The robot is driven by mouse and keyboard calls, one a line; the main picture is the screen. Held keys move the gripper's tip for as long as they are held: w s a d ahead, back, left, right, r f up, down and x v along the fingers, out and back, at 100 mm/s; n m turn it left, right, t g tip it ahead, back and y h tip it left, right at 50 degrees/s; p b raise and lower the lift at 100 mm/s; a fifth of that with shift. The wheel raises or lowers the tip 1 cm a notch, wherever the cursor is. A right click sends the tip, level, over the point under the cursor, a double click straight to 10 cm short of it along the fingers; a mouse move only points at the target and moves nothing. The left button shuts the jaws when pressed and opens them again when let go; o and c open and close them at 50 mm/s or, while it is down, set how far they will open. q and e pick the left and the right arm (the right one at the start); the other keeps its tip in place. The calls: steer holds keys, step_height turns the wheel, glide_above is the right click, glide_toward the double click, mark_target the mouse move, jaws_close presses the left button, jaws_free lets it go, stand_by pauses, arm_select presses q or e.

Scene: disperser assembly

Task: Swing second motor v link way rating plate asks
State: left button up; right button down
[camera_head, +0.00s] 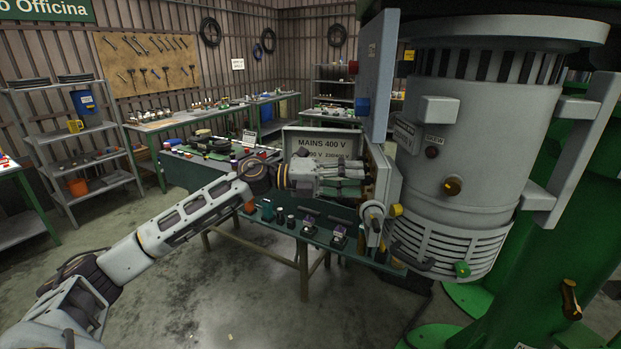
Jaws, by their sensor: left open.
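A big grey motor (470,190) hangs upright at the right, with dark vent slots at its top and a slotted skirt below. A small plate (405,134) with unreadable print is on its left side. A grey terminal box (386,188) sticks out from the motor's left, and a tall grey panel (377,75) stands above it. My left gripper (360,180) is open, with its fingers pointing right at the terminal box. I cannot tell whether they touch it. The metal links inside the box are partly hidden. My right gripper is out of view.
A sign reading "MAINS 400 V" (322,142) stands behind my left gripper. The green bench (285,222) below carries several small parts. A grey bracket (580,150) and green machine body (560,240) fill the right. Open floor (215,290) lies in front of the bench.

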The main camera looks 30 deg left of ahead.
arm_select(q)
steer(key=v, duration=1)
stand_by(0.8)
stand_by(0.4)
